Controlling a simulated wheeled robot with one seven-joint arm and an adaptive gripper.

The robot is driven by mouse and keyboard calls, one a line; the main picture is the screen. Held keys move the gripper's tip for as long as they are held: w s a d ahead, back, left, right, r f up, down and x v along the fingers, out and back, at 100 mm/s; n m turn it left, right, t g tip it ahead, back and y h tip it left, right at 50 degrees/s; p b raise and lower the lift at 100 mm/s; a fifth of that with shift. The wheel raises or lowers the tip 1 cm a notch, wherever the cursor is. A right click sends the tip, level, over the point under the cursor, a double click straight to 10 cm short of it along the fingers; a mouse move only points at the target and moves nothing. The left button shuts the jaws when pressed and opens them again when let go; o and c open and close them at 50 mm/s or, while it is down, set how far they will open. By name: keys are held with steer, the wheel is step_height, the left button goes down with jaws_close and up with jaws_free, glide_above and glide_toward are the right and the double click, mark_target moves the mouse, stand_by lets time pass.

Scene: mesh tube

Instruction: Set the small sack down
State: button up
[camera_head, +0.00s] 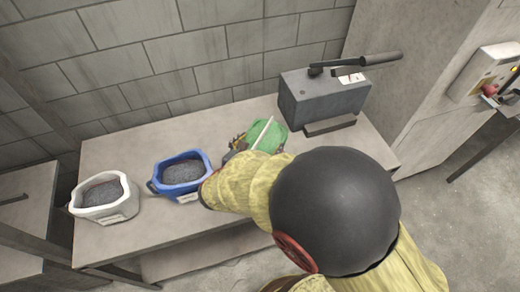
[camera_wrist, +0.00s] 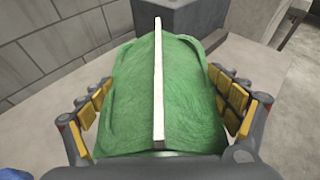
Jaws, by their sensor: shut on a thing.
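The small sack (camera_wrist: 185,95) is green with a pale strip running along its top. In the wrist view it fills the space between the two yellow-padded fingers of my gripper (camera_wrist: 165,105), which are shut on its sides. In the head view the green sack (camera_head: 268,134) is over the back middle of the table, just left of the grey machine. My gripper (camera_head: 238,142) is mostly hidden behind my arm there. I cannot tell whether the sack's underside touches the table (camera_head: 125,150).
A blue container (camera_head: 183,188) and a white container (camera_head: 107,215), both holding dark grains, stand on the table to the left. A grey machine with a lever (camera_head: 322,98) stands at the back right. A block wall is behind. Bare table lies behind the blue container.

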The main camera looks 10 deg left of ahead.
steer(key=shift+w+a+f+b, duration=0.2)
steer(key=shift+f+b, duration=0.25)
steer(key=shift+f, duration=0.5)
steer(key=shift+w+a+f+b, duration=0.1)
steer(key=shift+w+f+b, duration=0.25)
steer(key=shift+f, duration=0.6)
steer(key=shift+s+f, duration=0.1)
steer(key=shift+f, duration=0.05)
steer(key=o, duration=1.9)
steer(key=shift+d+f, duration=0.1)
steer(key=shift+r, duration=0.25)
steer(key=p+v, duration=0.2)
steer(key=v, duration=1)
steer(key=shift+s+f+p, duration=0.1)
steer(key=shift+f+p, duration=0.05)
steer(key=shift+p, duration=0.15)
